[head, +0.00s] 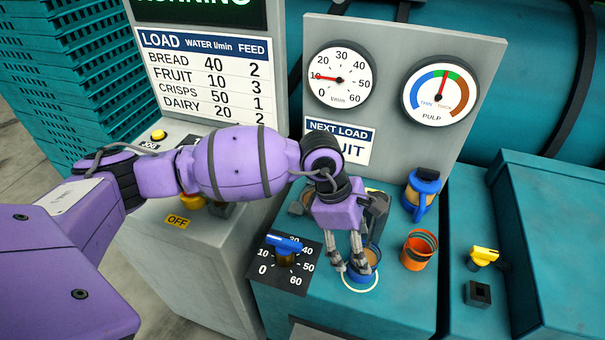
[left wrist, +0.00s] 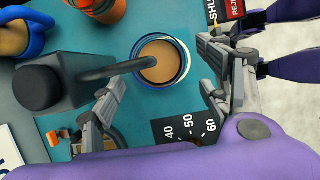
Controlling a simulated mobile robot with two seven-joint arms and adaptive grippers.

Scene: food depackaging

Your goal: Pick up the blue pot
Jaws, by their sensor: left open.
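The blue pot (head: 371,256) stands on a white ring on the teal top, with brown contents inside. In the left wrist view the pot (left wrist: 183,75) is seen from above, its round rim upright and level. My left gripper (head: 346,267) points down at the pot and is open. In the head view its fingers partly cover the pot. In the left wrist view the left gripper (left wrist: 163,101) has one finger on each side, with the pot between and slightly beyond the tips. I cannot tell whether a finger touches it. My right gripper is not in view.
A dark grey spout (left wrist: 110,70) reaches over the pot. An orange pot (head: 415,253) and a blue-handled jug (head: 420,196) stand to the right. A dial with a blue knob (head: 283,244) is close on the left. The gauge panel (head: 411,122) rises behind.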

